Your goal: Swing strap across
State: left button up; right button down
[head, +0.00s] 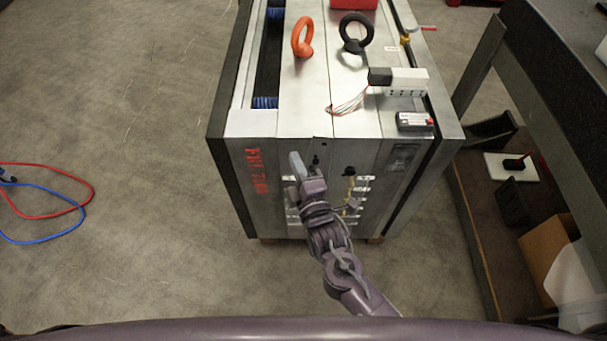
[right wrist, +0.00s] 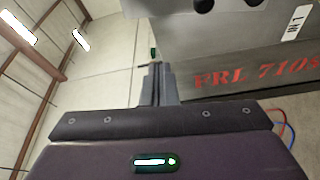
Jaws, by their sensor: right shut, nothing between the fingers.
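The mould base (head: 262,215) is a grey metal block with red lettering on its front face. On that face a narrow brass-coloured strip (head: 350,188) hangs roughly upright below a black knob; it looks like the strap, but is too small to be sure. My right gripper (head: 295,158) is in front of the face, left of the strip and apart from it. Its fingers are shut and empty. In the right wrist view the shut fingers (right wrist: 155,72) point up beside the mould's lettered side; contact cannot be told. My arm hides part of the front face. My left gripper is not in view.
On the mould's top are an orange eyebolt (head: 303,38), a black eyebolt (head: 355,32) and a connector box with wires (head: 398,80). A dark bench (head: 557,95) stands close on the right. Red and blue hoses (head: 75,213) lie on the left floor, which is otherwise clear.

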aim_at(303, 140)
jog(key=x, duration=0.4)
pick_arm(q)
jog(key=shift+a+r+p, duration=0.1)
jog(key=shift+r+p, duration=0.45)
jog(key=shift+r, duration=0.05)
pick_arm(e)
jog(key=shift+d+f, duration=0.2)
jog(key=shift+d, duration=0.75)
jog(key=shift+d+f, duration=0.15)
jog(key=shift+d, duration=0.85)
